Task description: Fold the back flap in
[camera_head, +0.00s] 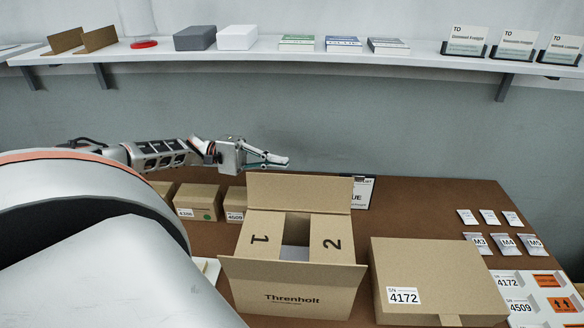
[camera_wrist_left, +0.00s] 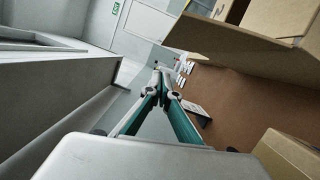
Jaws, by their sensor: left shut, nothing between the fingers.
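An open cardboard box (camera_head: 265,300) marked Threnholt stands on the brown table. Its side flaps, marked 1 (camera_head: 262,238) and 2 (camera_head: 331,240), lie folded inward with a gap between them. The back flap (camera_head: 300,192) stands up at the far edge, and the front flap (camera_head: 290,269) leans outward. My right gripper is not in view.
A closed box (camera_head: 425,265) labelled 4172 stands to the right. Small boxes (camera_head: 198,200) sit behind left, and a dark-edged sign (camera_head: 363,192) stands behind the open box. Packets (camera_head: 503,243) and label sheets (camera_head: 540,290) lie at right. A shelf (camera_head: 300,50) runs above.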

